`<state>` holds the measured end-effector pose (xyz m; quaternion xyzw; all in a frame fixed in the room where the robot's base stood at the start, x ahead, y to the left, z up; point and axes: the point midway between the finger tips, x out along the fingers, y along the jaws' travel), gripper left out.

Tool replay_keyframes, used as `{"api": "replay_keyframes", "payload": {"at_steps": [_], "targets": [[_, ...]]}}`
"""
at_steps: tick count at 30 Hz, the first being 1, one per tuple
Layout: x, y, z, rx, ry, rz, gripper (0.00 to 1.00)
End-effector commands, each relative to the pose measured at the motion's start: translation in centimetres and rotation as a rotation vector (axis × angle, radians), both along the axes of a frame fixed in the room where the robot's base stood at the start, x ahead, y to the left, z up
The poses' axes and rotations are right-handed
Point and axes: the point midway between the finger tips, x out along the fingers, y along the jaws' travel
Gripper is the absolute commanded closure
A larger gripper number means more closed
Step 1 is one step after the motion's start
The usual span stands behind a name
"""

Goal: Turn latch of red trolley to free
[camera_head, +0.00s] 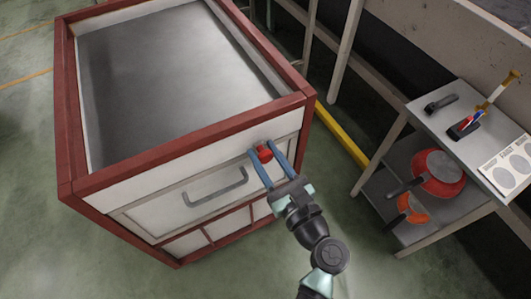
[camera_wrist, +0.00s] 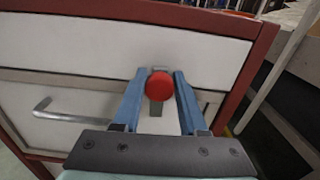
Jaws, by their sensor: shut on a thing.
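The red trolley (camera_head: 170,148) has a red frame, white panels and a grey top, and its front also fills much of the wrist view (camera_wrist: 90,38). Its latch is a round red knob (camera_head: 264,153) at the upper right of the front panel. In the wrist view the knob (camera_wrist: 160,86) has a short grey piece below it. My gripper (camera_head: 265,149) is shut on the latch, with one blue finger on each side. I cannot tell whether the latch is locked or free.
A grey bar handle (camera_head: 215,188) sticks out of the trolley's front, left of the latch. A two-level side table (camera_head: 455,110) at the right holds tools above and red and orange pans below. A yellow floor rail (camera_head: 342,135) runs between them. Green floor in front is clear.

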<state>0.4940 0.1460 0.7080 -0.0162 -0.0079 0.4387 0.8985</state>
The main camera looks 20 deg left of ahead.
Motion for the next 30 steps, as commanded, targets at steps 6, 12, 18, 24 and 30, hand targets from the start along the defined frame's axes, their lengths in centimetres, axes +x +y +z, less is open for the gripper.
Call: {"api": "replay_keyframes", "payload": {"at_steps": [6, 12, 18, 24, 30], "targets": [[-0.07, -0.02, -0.10, -0.073, -0.092, 0.000, 1.00], [-0.12, 0.02, -0.19, -0.181, -0.228, 0.000, 1.00], [-0.16, 0.05, -0.26, -0.297, -0.379, 0.000, 1.00], [-0.21, 0.09, -0.36, -0.414, -0.529, 0.000, 1.00], [-0.23, 0.09, -0.47, -0.532, -0.679, 0.000, 1.00]]}}
